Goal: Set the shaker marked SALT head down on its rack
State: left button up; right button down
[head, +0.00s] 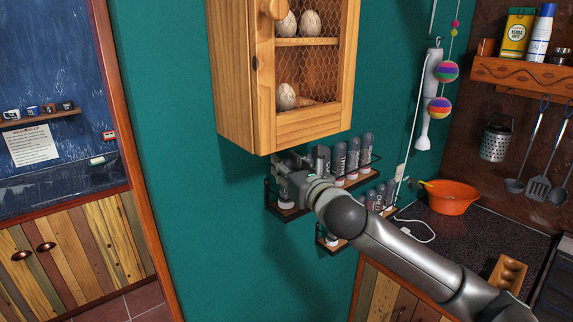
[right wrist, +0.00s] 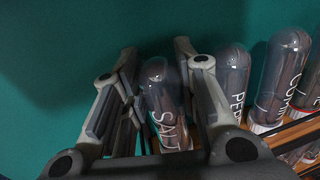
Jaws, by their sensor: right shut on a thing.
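The shaker marked SALT (right wrist: 165,105) is dark and clear with a rounded end and white letters. In the right wrist view it is between the two fingers of my right gripper (right wrist: 158,85), which is shut on it. In the head view my right gripper (head: 292,180) is at the left end of the upper rack (head: 352,183). A white cap (head: 285,203) shows just below the fingers, close over the rack's wooden base; whether it touches cannot be told. My left gripper is out of view.
Several shakers stand rounded end up along the rack, the nearest marked PEP (right wrist: 232,85). A lower rack (head: 330,240) holds more, partly behind my arm. A wooden egg cabinet (head: 310,125) hangs just above. Green wall is free to the left.

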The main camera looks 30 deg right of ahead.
jog(key=shift+s+a+f, duration=0.1)
jog(key=shift+f, duration=0.6)
jog(key=c, duration=1.4)
grip_release()
jog(key=shift+f, duration=0.1)
jog(key=shift+r, duration=0.9)
jog(key=shift+s+a+p, duration=0.1)
jog(key=shift+s+a, duration=0.1)
jog(key=shift+s, duration=1.75)
jog(key=shift+s+a+p, duration=0.1)
jog(key=shift+s+a, duration=0.15)
jog(key=shift+s, duration=1.75)
jog(key=shift+s+a+p, duration=0.1)
jog(key=shift+s+a, duration=0.1)
jog(key=shift+s, duration=1.75)
